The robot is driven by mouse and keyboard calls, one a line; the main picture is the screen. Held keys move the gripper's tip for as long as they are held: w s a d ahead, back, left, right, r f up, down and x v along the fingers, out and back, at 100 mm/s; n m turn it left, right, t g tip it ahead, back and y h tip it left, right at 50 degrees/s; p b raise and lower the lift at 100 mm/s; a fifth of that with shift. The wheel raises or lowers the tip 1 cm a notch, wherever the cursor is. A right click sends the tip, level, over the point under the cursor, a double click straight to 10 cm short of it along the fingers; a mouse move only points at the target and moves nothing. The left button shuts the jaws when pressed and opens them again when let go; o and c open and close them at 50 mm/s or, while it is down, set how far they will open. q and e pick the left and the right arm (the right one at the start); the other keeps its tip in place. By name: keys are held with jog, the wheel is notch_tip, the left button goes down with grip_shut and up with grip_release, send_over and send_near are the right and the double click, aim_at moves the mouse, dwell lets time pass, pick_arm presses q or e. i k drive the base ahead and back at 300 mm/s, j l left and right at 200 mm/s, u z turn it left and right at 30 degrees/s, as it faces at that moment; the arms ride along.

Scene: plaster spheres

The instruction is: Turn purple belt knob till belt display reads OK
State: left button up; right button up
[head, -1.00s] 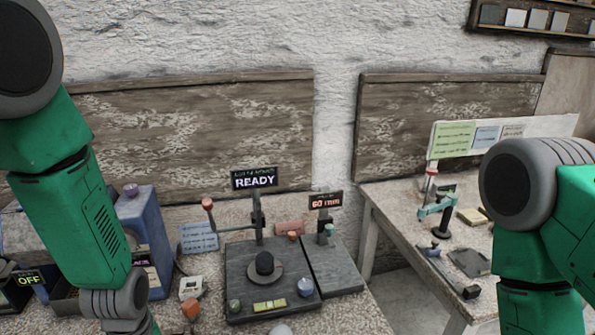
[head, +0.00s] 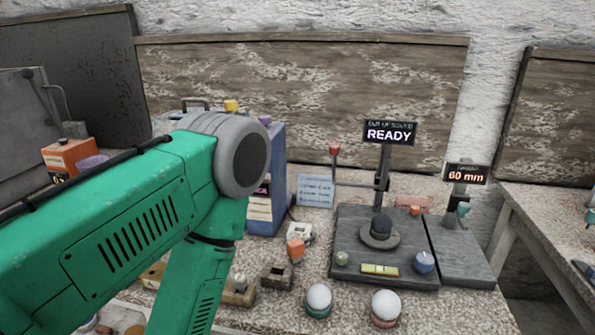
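A small purple knob (head: 265,119) shows on top of a blue machine (head: 272,165) left of centre, just beyond my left arm. Another purple round part (head: 93,162) sits further left, behind my arm; I cannot tell which of the two is the belt knob. A small dark display with purple text (head: 262,188) is on the blue machine's front, mostly hidden by my arm, and I cannot read it. My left arm crosses the left foreground and bends down out of the picture. Its gripper is not in view. My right arm and gripper are not in view.
A dark test stand (head: 385,270) carries a READY sign (head: 389,133) and, beside it, a 60 mm sign (head: 466,175). Two white spheres (head: 319,297) (head: 386,304) rest on small stands in front. An orange box (head: 72,158) stands far left. A second table (head: 550,215) is at right.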

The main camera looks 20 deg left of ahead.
aim_at(265, 119)
jog(key=u, duration=1.15)
